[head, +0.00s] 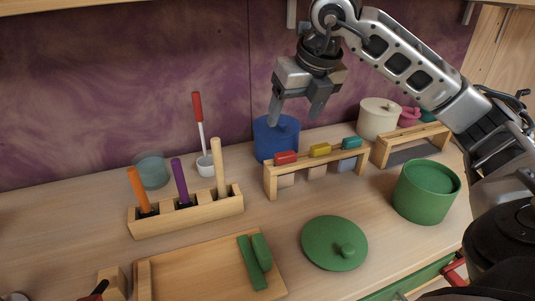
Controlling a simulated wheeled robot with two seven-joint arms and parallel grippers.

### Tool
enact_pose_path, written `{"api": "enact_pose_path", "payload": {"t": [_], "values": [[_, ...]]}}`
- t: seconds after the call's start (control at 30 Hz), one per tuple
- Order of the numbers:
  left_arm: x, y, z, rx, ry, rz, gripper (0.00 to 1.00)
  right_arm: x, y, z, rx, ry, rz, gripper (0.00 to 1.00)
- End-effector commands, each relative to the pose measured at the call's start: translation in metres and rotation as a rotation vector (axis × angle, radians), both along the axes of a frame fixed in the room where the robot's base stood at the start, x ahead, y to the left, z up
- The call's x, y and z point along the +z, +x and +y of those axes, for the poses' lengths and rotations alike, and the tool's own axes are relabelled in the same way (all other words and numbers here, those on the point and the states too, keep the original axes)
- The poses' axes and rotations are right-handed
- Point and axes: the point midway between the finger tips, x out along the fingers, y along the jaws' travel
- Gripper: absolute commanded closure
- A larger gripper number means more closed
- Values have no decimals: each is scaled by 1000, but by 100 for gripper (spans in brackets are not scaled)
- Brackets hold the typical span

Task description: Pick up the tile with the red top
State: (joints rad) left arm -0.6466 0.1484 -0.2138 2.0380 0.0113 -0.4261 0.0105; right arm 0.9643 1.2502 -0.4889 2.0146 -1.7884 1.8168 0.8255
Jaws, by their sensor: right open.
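A small wooden rack (318,172) stands on the counter and holds several tiles with coloured tops. The tile with the red top (285,158) is at its left end. A yellow-topped tile (320,150) is in the middle and a teal-topped tile (352,143) is at the right end. My right gripper (296,119) hangs above and behind the rack, in front of the blue pot in the picture. Its fingers are apart with nothing between them. It is above the red-topped tile and does not touch it. My left gripper does not show.
A blue pot (277,140) stands behind the rack. A green pot (426,192) and green lid (334,243) are in front and right. A wooden holder (186,213) with upright handles is left. A tray (205,268) lies at the front.

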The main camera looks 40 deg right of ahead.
Motion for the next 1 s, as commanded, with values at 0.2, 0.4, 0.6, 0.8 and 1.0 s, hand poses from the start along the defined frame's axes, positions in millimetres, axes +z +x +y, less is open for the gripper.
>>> {"api": "enact_pose_path", "payload": {"t": [0.2,0.4,0.6,0.8,1.0], "values": [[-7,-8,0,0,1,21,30,-2,0,-23,-76,-67,-5,29],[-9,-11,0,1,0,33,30,-43,15,-27,-73,-64,-2,29],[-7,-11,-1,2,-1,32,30,-75,29,-30,-70,-62,-6,29],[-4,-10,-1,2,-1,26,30,-88,34,-31,-68,-61,-8,29],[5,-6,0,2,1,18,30,-112,40,-28,-68,-60,-3,29]]}}
